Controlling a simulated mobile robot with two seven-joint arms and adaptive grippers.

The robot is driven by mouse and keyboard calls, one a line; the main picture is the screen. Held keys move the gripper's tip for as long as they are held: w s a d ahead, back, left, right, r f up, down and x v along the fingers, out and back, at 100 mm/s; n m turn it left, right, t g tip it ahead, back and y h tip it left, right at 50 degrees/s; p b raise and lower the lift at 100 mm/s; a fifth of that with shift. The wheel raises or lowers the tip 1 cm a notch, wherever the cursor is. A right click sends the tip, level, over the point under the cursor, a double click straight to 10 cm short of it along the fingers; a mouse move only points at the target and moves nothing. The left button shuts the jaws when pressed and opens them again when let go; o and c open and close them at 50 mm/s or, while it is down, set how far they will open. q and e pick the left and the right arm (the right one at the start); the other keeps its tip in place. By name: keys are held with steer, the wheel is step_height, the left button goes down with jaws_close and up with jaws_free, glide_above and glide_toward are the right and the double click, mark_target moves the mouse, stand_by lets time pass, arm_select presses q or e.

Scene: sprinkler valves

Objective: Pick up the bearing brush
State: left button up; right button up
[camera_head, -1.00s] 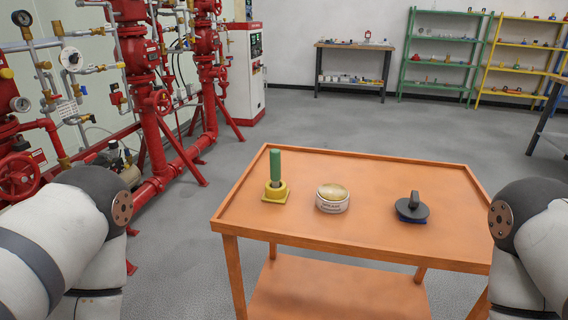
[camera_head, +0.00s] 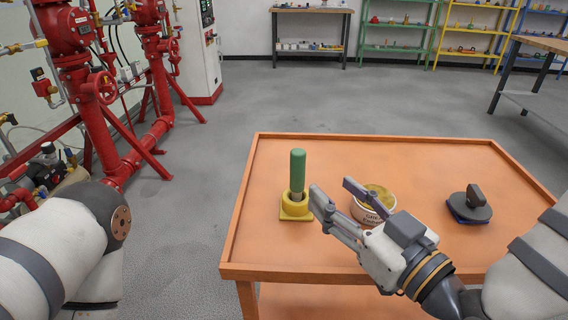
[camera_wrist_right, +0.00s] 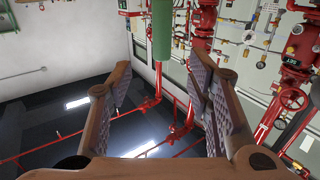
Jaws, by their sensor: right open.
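The bearing brush, seen as an upright green handle (camera_head: 297,170), stands in a yellow square-based holder (camera_head: 296,206) on the orange cart (camera_head: 300,257). Its lower end is hidden in the holder. My right gripper (camera_head: 333,189) is open and empty, just right of the brush, its fingers pointing toward it. In the right wrist view the green handle (camera_wrist_right: 162,30) shows ahead, between the two open fingers (camera_wrist_right: 162,95) and apart from them. My left arm shows at the left, but its gripper is out of view.
A white lettered tub (camera_head: 374,203) with yellowish content stands behind my right gripper, partly hidden. A dark round tool with a blue underside (camera_head: 469,206) sits farther right. The cart has a raised rim. Red pipework (camera_head: 105,120) stands at the left.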

mark_target(302, 165)
steer(key=x, duration=1.1)
steer(key=shift+s+a, duration=0.1)
steer(key=shift+a, duration=0.05)
jaws_close()
